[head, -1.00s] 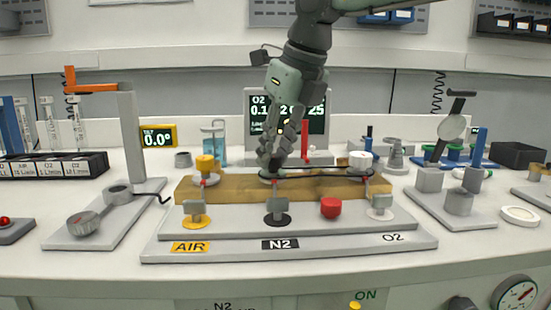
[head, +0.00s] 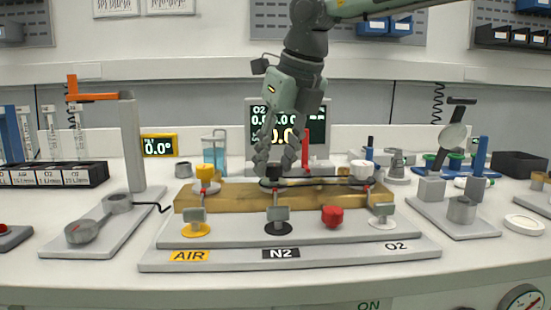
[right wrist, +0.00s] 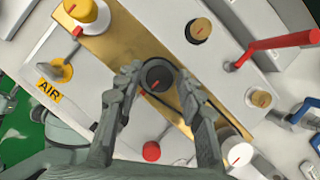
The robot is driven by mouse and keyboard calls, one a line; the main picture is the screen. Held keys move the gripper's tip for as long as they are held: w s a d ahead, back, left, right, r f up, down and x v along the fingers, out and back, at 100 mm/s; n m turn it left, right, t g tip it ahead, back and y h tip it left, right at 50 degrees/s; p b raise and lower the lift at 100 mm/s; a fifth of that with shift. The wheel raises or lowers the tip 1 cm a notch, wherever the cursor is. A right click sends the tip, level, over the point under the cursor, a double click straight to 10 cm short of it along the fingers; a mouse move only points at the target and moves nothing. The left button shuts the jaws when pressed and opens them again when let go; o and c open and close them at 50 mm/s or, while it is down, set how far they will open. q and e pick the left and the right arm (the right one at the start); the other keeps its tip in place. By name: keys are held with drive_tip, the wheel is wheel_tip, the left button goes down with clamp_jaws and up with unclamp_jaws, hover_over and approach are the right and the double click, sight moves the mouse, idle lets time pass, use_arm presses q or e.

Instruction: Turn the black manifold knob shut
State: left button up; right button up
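The black manifold knob (head: 273,171) stands in the middle of the brass manifold block (head: 234,199), behind the N2 label. It also shows in the right wrist view (right wrist: 158,77), with a short red mark on its top. My right gripper (head: 275,160) points down just above the knob. In the right wrist view its two fingers (right wrist: 158,80) are spread, one on each side of the knob, with gaps between. It holds nothing. My left gripper is not in view.
A yellow knob (head: 205,174) stands left on the block and a white knob (head: 362,170) right. A red knob (head: 332,216) sits in front. A monitor (head: 315,117) and a red lever (head: 305,150) are behind. A hose runs along the block beside the black knob.

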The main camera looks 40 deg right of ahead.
drive_tip(key=shift+o, duration=0.5)
drive_tip(key=v, duration=1.2)
